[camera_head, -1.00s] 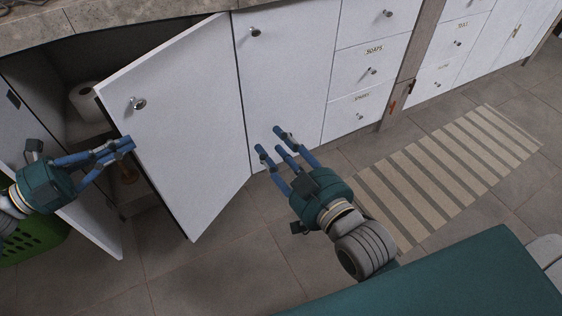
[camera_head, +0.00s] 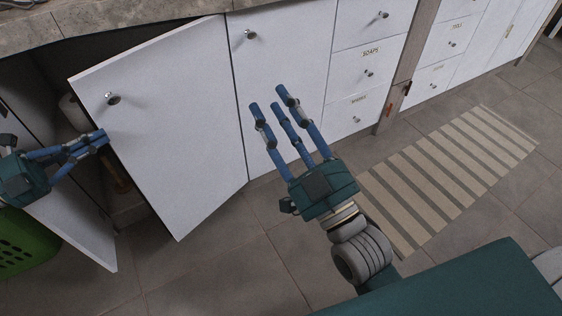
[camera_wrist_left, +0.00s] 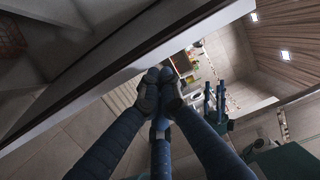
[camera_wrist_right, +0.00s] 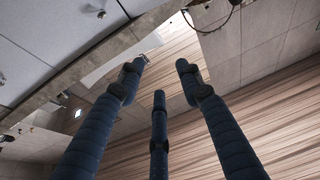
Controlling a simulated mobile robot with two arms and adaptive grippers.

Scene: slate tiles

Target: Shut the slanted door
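The white slanted door (camera_head: 165,110) stands ajar from the cabinet front, hinged at its right side, with a round knob (camera_head: 112,98) near its upper left. My left gripper (camera_head: 104,139) has its fingers together beside the door's free left edge; the left wrist view shows the fingertips (camera_wrist_left: 160,80) closed against each other close to a pale door edge, with nothing seen between them. I cannot tell whether they touch the door. My right gripper (camera_head: 272,103) is open and empty in front of the neighbouring closed door; its spread fingers (camera_wrist_right: 160,75) also show in the right wrist view.
Another door (camera_head: 75,225) hangs open at the left, near a green basket (camera_head: 35,250). A white roll (camera_head: 72,112) sits inside the cabinet. The neighbouring door (camera_head: 285,60) and the drawers (camera_head: 365,58) are shut. A striped rug (camera_head: 450,175) lies on the tiled floor.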

